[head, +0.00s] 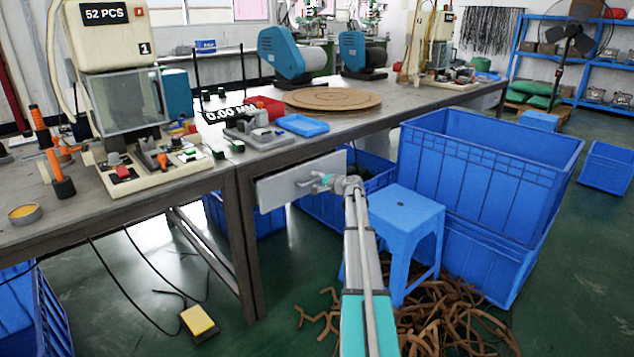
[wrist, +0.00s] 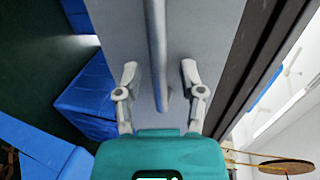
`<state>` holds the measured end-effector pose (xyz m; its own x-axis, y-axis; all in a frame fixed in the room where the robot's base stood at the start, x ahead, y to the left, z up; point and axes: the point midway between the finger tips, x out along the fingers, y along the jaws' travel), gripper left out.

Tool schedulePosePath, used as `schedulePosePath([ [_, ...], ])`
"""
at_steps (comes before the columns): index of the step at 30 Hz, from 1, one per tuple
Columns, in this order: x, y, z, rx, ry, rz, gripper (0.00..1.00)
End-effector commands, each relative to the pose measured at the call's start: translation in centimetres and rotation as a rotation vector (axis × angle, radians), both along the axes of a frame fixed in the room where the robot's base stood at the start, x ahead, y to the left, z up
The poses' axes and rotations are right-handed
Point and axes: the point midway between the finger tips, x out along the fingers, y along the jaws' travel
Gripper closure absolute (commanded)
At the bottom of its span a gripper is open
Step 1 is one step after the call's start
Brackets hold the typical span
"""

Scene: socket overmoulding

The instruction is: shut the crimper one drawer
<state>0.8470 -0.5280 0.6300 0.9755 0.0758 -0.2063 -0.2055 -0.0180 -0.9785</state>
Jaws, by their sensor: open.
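The grey drawer (head: 283,188) is under the worktop to the right of crimper one, the cream machine (head: 106,36) marked 1. My gripper (head: 322,182) is in front of the drawer's right part in the head view. In the wrist view the drawer front (wrist: 215,35) fills the middle, with a grey bar handle (wrist: 157,45) running down it. My gripper (wrist: 159,66) is open, with one finger on each side of the handle's near end. Gaps show between the fingers and the handle.
A blue stool (head: 405,212) and large blue crates (head: 480,165) stand right of my arm. Brown strips (head: 450,318) lie heaped on the floor. A table leg (head: 243,245) stands left of the drawer, and a yellow pedal (head: 198,320) lies on the floor.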

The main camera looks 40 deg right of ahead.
Motion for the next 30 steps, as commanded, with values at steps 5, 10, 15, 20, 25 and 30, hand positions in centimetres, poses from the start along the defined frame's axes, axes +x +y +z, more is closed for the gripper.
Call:
schedulePosePath([
  [5, 0.0, 0.0, 0.0, 0.000, 0.000, 0.000, 0.49],
  [10, 0.0, 0.0, 0.0, 0.000, 0.000, 0.000, 0.67],
  [15, 0.0, 0.0, 0.0, 0.000, 0.000, 0.000, 0.99],
  [20, 0.0, 0.0, 0.0, 0.000, 0.000, 0.000, 1.00],
  [25, 0.1, 0.0, 0.0, 0.000, 0.000, 0.000, 1.00],
  [30, 2.2, 0.0, 0.0, -0.001, 0.000, 0.001, 1.00],
])
